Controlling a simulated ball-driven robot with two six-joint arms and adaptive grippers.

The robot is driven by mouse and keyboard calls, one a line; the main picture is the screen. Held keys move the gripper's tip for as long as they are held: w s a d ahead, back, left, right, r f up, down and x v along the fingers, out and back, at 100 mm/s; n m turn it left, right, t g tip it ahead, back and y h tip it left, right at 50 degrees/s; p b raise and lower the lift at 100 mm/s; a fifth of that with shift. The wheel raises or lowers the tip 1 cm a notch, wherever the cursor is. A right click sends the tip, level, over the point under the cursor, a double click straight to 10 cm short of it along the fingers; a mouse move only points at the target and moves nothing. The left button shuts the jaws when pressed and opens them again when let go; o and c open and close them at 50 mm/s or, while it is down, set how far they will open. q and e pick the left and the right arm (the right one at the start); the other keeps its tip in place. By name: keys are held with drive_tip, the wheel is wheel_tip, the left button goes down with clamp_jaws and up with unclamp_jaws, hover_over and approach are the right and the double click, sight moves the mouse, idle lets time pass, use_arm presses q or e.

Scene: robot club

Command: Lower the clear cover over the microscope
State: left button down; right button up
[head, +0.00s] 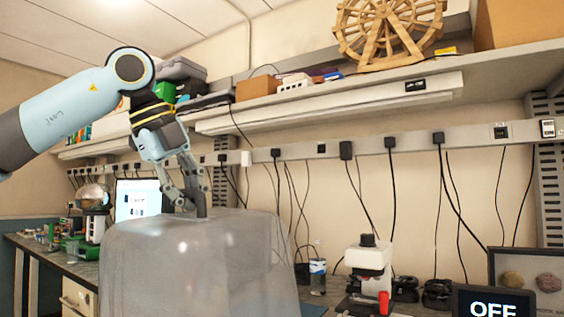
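The clear cover (190,270), a large translucent box, hangs in front of the bench at the lower middle. My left gripper (201,208) is at its top with its fingers closed around the small grey handle there. The microscope (369,262), white with a black eyepiece and a red part, stands uncovered on the bench, to the right of the cover and apart from it. The cover's lower edge is outside the picture. My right gripper is not in view.
A screen reading OFF (494,303) and a framed display (527,275) are right of the microscope. A small bottle (317,275) stands between cover and microscope. Black items (437,293) lie beside the microscope. Cables hang along the wall; a loaded shelf (350,97) runs above.

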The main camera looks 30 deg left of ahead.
use_arm(q)
drive_tip(key=s+a+r+n+y+p, duration=0.1)
drive_tip(key=s+a+r+n+p, duration=0.1)
drive_tip(key=a+r, duration=0.7)
drive_tip(key=shift+s+r+p, duration=0.2)
drive_tip(key=shift+r+p, duration=0.1)
drive_tip(key=shift+p, duration=0.45)
drive_tip(key=shift+d+r, duration=0.15)
